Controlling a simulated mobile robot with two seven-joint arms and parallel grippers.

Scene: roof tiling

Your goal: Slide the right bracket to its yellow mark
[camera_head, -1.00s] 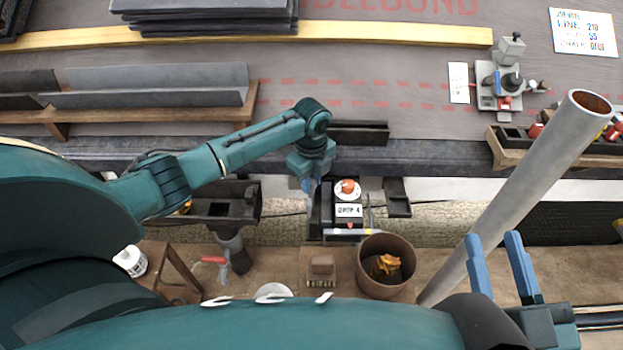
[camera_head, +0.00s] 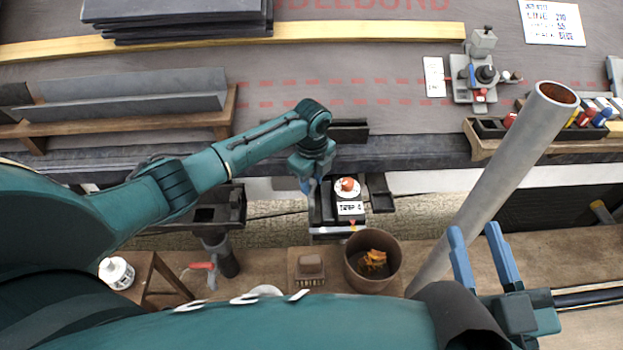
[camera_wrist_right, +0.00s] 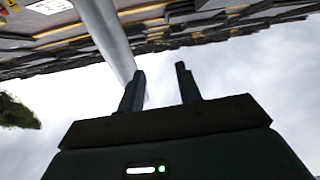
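A dark block with an orange-red dial (camera_head: 347,185) and a white label (camera_head: 350,208) sits at the eaves in the head view. I cannot tell whether it is part of the right bracket. My left gripper (camera_head: 306,184) points down at its left side, touching or very near; its opening cannot be made out. A dark open piece (camera_head: 380,194) lies close at the block's right. A small yellow-orange spot shows below the label, on a pale bar (camera_head: 330,230); I cannot confirm it is the mark. My right gripper (camera_head: 478,258) is open and empty, also in the right wrist view (camera_wrist_right: 160,85).
A brown pot (camera_head: 360,277) and a brush (camera_head: 310,267) stand below on the plank. A grey pipe (camera_head: 490,190) slants up beside my right gripper. A wooden tray (camera_head: 490,148) is at right; a dark trough (camera_head: 220,205) is left of my left gripper.

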